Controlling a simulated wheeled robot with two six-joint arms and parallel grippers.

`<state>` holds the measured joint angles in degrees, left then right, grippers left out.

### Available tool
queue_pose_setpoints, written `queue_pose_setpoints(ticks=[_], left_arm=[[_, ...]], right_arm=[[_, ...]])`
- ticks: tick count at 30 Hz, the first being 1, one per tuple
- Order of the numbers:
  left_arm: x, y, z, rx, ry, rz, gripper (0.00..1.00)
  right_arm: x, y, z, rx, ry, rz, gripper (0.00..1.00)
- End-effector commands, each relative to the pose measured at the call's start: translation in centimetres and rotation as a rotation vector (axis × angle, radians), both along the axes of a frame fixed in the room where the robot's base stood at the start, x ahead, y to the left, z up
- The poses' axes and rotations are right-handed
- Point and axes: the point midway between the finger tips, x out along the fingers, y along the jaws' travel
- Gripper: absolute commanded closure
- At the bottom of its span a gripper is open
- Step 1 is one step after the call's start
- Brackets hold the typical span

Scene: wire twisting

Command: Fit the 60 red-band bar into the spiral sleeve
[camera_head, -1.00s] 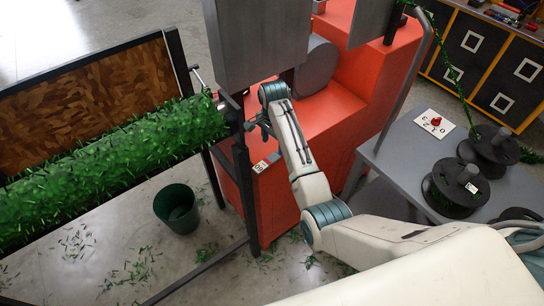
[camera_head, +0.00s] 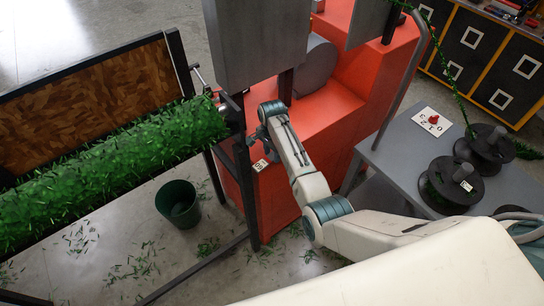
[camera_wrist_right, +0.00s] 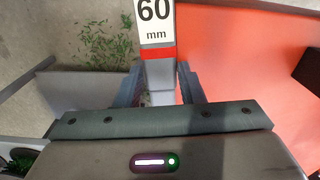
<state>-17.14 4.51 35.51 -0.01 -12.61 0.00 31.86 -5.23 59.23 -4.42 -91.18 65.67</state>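The bar shows in the right wrist view as a grey strip with a white "60 mm" label and a red band (camera_wrist_right: 158,54). In the head view its small white label (camera_head: 260,165) shows at the left edge of the red machine. My right gripper (camera_head: 258,136) is just above that label. In the right wrist view its two fingers (camera_wrist_right: 160,88) stand either side of the bar, seemingly open with slight gaps. Whether they touch the bar is hard to tell. I cannot pick out the spiral sleeve for certain. My left gripper is not in view.
The red machine (camera_head: 285,190) stands behind a dark post (camera_head: 246,190). A green bristle roll (camera_head: 100,165) lies at the left, with a dark green bin (camera_head: 178,204) below it.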

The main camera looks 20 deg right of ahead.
Motion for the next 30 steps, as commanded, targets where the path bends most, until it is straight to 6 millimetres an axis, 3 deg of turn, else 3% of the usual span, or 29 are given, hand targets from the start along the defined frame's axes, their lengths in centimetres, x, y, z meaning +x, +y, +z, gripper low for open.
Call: queue_pose_setpoints(ticks=[1, 5, 14, 20, 30], left_arm=[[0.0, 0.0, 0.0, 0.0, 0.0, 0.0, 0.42], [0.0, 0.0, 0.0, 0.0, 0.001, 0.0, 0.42], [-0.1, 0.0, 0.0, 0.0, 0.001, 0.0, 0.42], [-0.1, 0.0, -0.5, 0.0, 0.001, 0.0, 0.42], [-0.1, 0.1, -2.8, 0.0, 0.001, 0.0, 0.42]], right_arm=[[0.0, 0.0, 0.0, 0.0, 0.0, 0.0, 0.75], [0.0, 0.0, 0.0, 0.0, 0.0, 0.0, 1.0], [0.1, 0.0, 0.2, 0.0, -0.002, 0.0, 1.0], [0.1, 0.0, 1.4, 0.0, -0.004, 0.0, 1.0], [0.2, 0.0, 7.5, 0.001, -0.008, 0.0, 1.0]])
